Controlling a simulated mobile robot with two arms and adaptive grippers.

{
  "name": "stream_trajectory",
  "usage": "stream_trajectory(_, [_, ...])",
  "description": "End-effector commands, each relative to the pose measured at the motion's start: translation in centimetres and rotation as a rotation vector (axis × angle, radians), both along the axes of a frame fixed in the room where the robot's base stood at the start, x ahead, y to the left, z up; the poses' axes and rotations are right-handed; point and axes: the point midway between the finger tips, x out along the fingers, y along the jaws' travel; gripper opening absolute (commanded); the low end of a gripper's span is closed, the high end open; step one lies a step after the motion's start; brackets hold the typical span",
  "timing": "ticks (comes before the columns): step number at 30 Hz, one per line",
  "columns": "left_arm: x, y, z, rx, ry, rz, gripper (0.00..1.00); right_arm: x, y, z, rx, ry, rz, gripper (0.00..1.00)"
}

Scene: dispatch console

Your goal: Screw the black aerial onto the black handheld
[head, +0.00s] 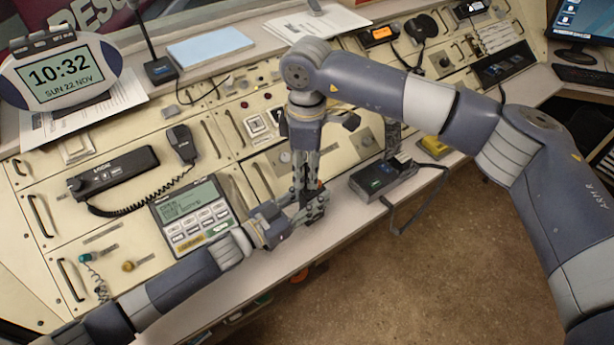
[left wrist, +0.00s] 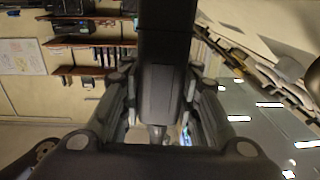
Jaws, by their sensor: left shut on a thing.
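My left gripper (head: 312,207) is the lower one, at the console's front edge. In the left wrist view its fingers (left wrist: 160,120) are shut on a dark body, which appears to be the black handheld (left wrist: 163,85). In the head view the handheld is mostly hidden by the grippers. My right gripper (head: 307,185) points down from above, its fingers close to the left gripper's. I cannot tell whether it is open or shut. I cannot make out the black aerial separately; the grippers may hide it.
A black corded radio (head: 115,172) lies farther left. The floor (head: 400,280) in front is clear.

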Motion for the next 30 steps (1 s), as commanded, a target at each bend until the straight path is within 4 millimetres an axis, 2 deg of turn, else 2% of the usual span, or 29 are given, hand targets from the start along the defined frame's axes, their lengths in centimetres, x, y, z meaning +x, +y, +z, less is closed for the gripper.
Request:
stream_trajectory(1, [0.0, 0.0, 0.1, 0.000, -0.001, 0.000, 0.00, 0.1, 0.0, 1.3, 0.000, -0.003, 0.000, 0.31])
stream_trajectory(6, [0.1, 0.0, 0.1, 0.000, -0.001, 0.001, 0.00, 0.1, 0.0, 4.9, 0.000, -0.003, 0.000, 0.31])
stream_trajectory(12, [0.1, 0.0, 0.1, 0.000, -0.001, 0.001, 0.00, 0.1, 0.0, 7.6, -0.001, -0.002, 0.000, 0.31])
stream_trajectory(17, [0.1, 0.0, 0.1, 0.000, -0.001, 0.001, 0.00, 0.0, 0.0, 8.3, 0.000, 0.000, 0.000, 0.31])
stream_trajectory(24, [0.1, 0.0, 0.1, 0.000, -0.001, 0.001, 0.00, 0.0, 0.0, 8.4, -0.001, 0.000, 0.000, 0.31])
stream_trajectory(25, [0.1, 0.0, 0.1, 0.000, -0.001, 0.001, 0.34, 0.0, 0.0, 8.4, -0.001, 0.000, 0.000, 0.31])
stream_trajectory(27, [0.1, 0.0, 0.1, 0.000, -0.001, 0.001, 0.50, 0.0, 0.0, 8.3, -0.001, 0.000, 0.000, 0.31])
stream_trajectory(28, [0.1, 0.0, 0.1, 0.000, -0.001, 0.001, 0.53, 0.0, 0.0, 8.3, -0.001, 0.000, 0.000, 0.31])
stream_trajectory(30, [0.1, 0.0, 0.1, 0.000, -0.001, 0.001, 0.53, 0.0, 0.0, 8.3, -0.001, 0.000, 0.000, 0.31])
